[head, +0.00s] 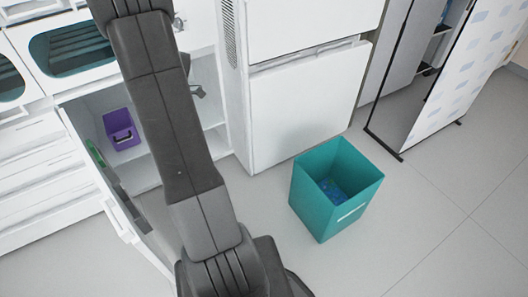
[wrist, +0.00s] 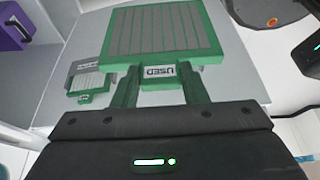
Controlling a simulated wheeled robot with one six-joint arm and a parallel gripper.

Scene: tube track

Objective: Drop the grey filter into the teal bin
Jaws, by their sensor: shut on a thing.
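The filter (wrist: 160,32) has grey pleats in a green frame and a small tab marked "USED". In the wrist view my gripper (wrist: 160,80) is shut on its tab end, and the filter sticks out ahead of the fingers. The teal bin (head: 318,208) stands open on the floor right of my arm in the head view, with something blue at its bottom. The filter is apart from the bin. My gripper cannot be made out in the head view.
A white cabinet with an open door (head: 112,190) is at left, with a purple box (head: 122,128) inside. A white fridge (head: 305,105) stands behind the bin.

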